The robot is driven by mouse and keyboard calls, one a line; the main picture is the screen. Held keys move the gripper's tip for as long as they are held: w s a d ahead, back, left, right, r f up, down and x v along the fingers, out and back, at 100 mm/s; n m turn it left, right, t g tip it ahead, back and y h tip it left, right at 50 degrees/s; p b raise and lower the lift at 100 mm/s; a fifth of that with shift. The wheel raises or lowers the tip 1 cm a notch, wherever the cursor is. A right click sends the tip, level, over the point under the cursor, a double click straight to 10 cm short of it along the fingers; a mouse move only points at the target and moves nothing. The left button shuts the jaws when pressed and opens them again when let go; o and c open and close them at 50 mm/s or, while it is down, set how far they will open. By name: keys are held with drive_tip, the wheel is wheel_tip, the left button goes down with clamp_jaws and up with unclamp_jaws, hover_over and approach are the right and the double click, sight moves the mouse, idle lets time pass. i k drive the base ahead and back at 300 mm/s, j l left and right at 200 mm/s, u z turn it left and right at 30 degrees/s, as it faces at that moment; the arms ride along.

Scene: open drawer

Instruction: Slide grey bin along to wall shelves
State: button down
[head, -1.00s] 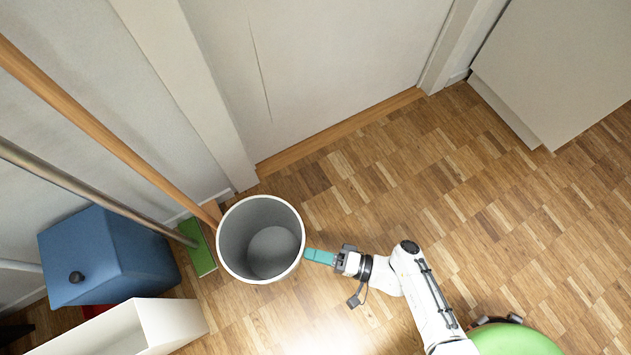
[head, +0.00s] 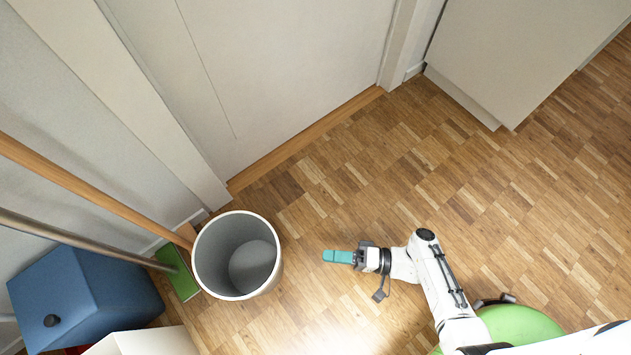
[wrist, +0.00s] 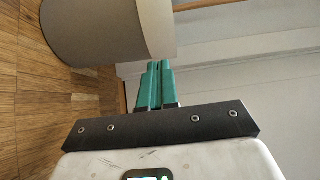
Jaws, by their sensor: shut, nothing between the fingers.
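The grey bin (head: 203,262) stands upright and empty on the wooden floor, in the left half of the head view. It has a pale rim and a round grey bottom. My gripper (head: 326,256) is to the right of the bin, with a clear strip of floor between them. Its teal fingers are shut together with nothing between them. In the wrist view the fingers (wrist: 155,70) are side by side, and part of the bin's outer wall (wrist: 100,30) shows beyond them at the top. The wall shelves cannot be made out for certain.
A broom with a green head (head: 180,275) leans just left of the bin. A blue box (head: 85,290) with a dark knob and a white box (head: 140,343) are at the lower left. A door (head: 280,70) is behind. Floor at the right is open.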

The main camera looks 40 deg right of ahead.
sight(237, 255)
drive_tip(key=k+j, duration=0.1)
drive_tip(key=j, duration=0.3)
drive_tip(key=k+j, duration=0.1)
drive_tip(key=j, duration=0.3)
drive_tip(key=k+j, duration=0.1)
drive_tip(key=j, duration=0.3)
